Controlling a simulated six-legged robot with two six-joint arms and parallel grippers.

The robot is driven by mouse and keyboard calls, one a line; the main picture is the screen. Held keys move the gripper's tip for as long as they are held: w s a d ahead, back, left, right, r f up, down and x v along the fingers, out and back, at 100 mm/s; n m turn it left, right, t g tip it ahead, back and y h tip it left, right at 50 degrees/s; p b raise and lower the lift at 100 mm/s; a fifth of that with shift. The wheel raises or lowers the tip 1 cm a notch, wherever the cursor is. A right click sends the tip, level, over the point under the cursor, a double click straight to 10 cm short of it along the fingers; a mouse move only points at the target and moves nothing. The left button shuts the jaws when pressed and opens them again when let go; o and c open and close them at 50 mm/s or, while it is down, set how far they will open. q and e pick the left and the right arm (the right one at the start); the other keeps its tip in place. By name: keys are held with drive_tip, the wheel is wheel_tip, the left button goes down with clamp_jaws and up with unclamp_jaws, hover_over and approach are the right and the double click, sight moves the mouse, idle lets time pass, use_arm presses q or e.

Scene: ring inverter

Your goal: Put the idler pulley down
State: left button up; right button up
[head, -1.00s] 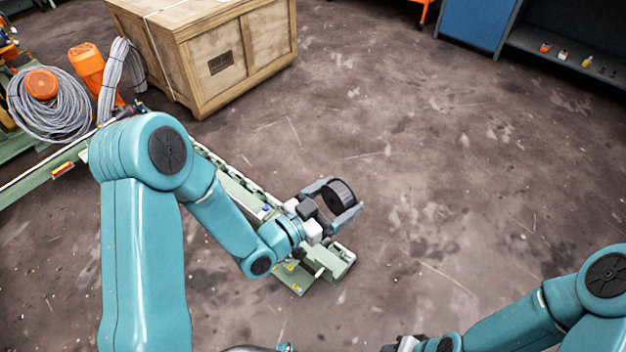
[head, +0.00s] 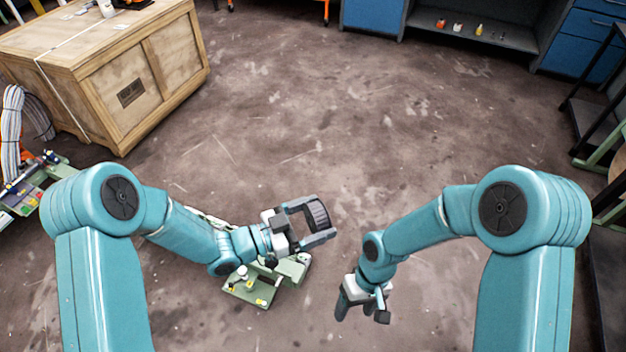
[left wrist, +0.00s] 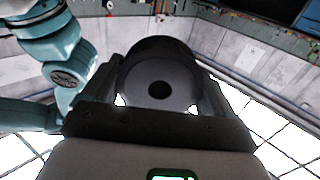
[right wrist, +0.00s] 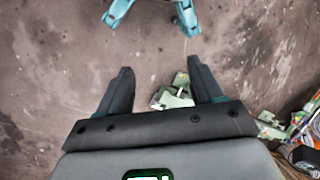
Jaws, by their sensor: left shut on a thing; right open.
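The idler pulley (head: 317,214) is a dark, ribbed cylinder held above the floor in the head view. My left gripper (head: 311,221) is shut on it, with one finger on each side. In the left wrist view the pulley (left wrist: 160,80) shows its round face with a dark centre hole between the fingers. My right gripper (head: 362,314) is open and empty, lower and to the right, pointing down toward the floor. In the right wrist view its two fingers (right wrist: 160,90) stand wide apart with nothing between them.
A green machine part (head: 262,285) stands on the floor below my left gripper. A wooden crate (head: 150,85) with items on top stands at the back left. A blue cabinet with a shelf (head: 470,42) is at the back. A black-framed stand (head: 600,150) is at right. The middle floor is clear.

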drive_tip(key=w+a+r+n+h, duration=0.1)
drive_tip(key=w+r+n+h, duration=0.35)
drive_tip(key=r, duration=1.15)
drive_tip(key=m+t+y, duration=0.2)
drive_tip(key=t, duration=0.1)
approach(314, 216)
drive_tip(key=shift+w+d+f, duration=0.35)
drive_tip(key=shift+w+f, duration=0.4)
drive_tip(key=shift+w, duration=0.05)
drive_tip(key=shift+w+a+y, duration=0.1)
drive_tip(key=shift+a+y, duration=0.1)
drive_tip(key=shift+y, duration=0.05)
wheel_tip(314, 216, down, 12)
drive_tip(key=shift+r, duration=0.2)
use_arm(q)
drive_tip(key=shift+r, duration=0.1)
